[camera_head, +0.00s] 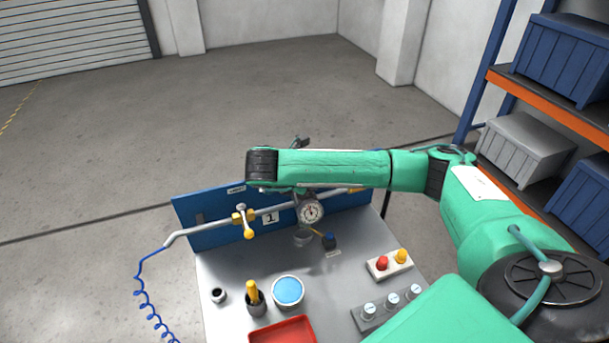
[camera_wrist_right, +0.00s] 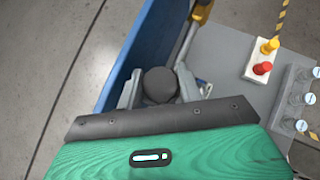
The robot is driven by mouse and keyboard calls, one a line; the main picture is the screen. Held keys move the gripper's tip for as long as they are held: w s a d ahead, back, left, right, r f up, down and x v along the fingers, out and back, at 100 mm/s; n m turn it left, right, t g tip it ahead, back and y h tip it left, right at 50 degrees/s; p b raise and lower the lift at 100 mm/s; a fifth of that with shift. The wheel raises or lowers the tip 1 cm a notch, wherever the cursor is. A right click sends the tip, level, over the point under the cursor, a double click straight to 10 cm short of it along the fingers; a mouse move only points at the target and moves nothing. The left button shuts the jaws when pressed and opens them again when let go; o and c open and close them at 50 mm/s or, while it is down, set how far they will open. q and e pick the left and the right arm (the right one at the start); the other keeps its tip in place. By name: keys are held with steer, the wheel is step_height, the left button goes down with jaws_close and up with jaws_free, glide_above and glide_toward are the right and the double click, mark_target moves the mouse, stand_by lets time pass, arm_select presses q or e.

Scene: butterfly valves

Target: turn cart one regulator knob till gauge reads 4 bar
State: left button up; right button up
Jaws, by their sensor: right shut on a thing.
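The cart (camera_head: 225,325) carries a blue back panel (camera_head: 208,222) marked 1, with a grey pipe along it. The round white regulator gauge (camera_head: 311,211) sits on the pipe; its needle is too small to read. The dark round regulator knob (camera_wrist_right: 160,84) shows in the right wrist view. My right gripper (camera_wrist_right: 157,92) is shut on it, one grey finger on each side. In the head view my green right arm reaches across above the gauge and hides the knob and most of the gripper. My left gripper is in neither view.
A yellow-handled valve (camera_head: 244,221) is on the pipe left of the gauge. The cart top holds a button box (camera_head: 390,264), a strip of metal knobs (camera_head: 391,307), a blue-topped can (camera_head: 288,291) and a red tray (camera_head: 282,331). Shelving with crates (camera_head: 524,147) stands at right.

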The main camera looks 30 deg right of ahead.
stand_by(0.4)
steer(key=o, duration=0.7)
steer(key=shift+a+r, duration=0.1)
steer(key=shift+a+r, duration=0.15)
steer(key=shift+r, duration=0.05)
steer(key=shift+p+v, duration=1.2)
steer(key=shift+v, duration=5.35)
